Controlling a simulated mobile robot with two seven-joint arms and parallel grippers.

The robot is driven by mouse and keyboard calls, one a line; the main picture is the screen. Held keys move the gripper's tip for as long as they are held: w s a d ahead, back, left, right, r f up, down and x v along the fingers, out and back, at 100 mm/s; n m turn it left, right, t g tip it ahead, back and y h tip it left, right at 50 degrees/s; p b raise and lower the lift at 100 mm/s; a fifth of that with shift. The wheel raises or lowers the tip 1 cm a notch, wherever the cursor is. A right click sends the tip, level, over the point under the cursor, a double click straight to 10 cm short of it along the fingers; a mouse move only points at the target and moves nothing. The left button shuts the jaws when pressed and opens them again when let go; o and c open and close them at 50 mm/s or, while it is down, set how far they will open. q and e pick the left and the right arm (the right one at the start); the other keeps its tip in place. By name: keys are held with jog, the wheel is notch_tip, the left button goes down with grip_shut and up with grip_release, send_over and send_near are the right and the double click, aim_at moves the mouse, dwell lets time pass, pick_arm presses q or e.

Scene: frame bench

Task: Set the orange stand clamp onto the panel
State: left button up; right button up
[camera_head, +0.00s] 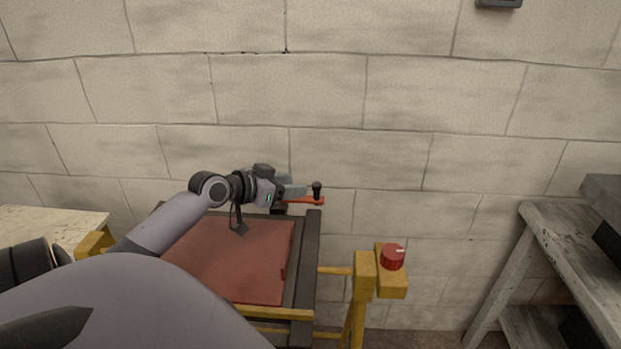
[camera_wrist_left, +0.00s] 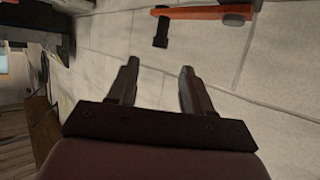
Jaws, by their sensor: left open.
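The orange stand clamp (camera_head: 308,201), an orange bar with a black knob, is at the far right corner of the panel's dark frame. I cannot tell exactly what it rests on. It also shows at the top of the left wrist view (camera_wrist_left: 215,12), beyond the fingertips and not between them. The panel (camera_head: 240,262) is a flat reddish sheet in a dark frame. My left gripper (camera_head: 298,191) is open and empty beside the clamp; both spread fingers show in the left wrist view (camera_wrist_left: 160,88). My right gripper is not in view.
A yellow stand (camera_head: 365,275) with a red knob (camera_head: 392,257) is right of the frame. A grey wooden bench (camera_head: 560,230) stands at the right, and a pale tabletop (camera_head: 50,225) at the left. A block wall (camera_head: 420,100) closes the back.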

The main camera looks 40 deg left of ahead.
aim_at(316, 184)
pick_arm(q)
jog(key=shift+p+x, duration=0.4)
jog(key=shift+x, duration=3.05)
grip_shut()
